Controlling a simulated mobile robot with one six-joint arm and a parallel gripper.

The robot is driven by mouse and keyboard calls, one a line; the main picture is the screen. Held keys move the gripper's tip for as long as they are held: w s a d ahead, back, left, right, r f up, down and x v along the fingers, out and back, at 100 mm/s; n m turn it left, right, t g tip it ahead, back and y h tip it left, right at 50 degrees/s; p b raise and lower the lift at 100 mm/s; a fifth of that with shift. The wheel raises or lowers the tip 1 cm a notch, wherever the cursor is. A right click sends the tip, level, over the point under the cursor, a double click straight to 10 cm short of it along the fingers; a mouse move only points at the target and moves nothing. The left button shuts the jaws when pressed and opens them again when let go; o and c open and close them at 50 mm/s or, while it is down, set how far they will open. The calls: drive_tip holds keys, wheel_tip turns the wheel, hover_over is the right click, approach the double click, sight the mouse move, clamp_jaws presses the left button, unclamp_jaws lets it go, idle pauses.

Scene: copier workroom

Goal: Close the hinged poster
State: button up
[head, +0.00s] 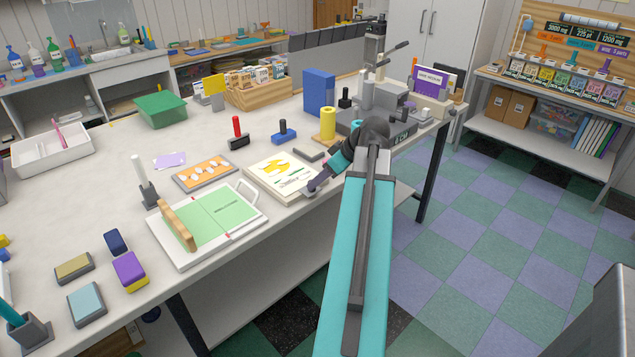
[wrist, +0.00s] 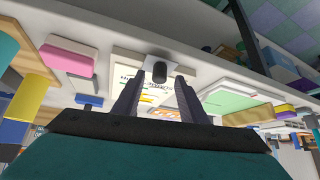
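The poster (head: 280,179), a white sheet with a yellow and green picture, lies nearly flat on a thick white base right of the bench's middle. It also shows in the wrist view (wrist: 152,92), partly hidden behind my fingers. A dark rounded knob (wrist: 160,68) on a pale mount stands at its edge. My gripper (head: 310,188) is at the poster's near right corner. In the wrist view my gripper (wrist: 159,78) is open, its two dark fingers apart with the knob showing between their tips. I cannot tell whether they touch it or how far the hinge is open.
A white frame with a green sheet (head: 218,213) and a wooden bar (head: 178,226) lies left of the poster. A yellow cylinder (head: 327,123) and a blue stamp (head: 284,133) stand behind it. The floor (head: 440,240) at right is clear.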

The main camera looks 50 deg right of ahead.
drive_tip(key=a+b+v, duration=0.1)
drive_tip(key=v, duration=1)
drive_tip(key=shift+s+d, duration=0.2)
drive_tip(key=shift+d, duration=0.3)
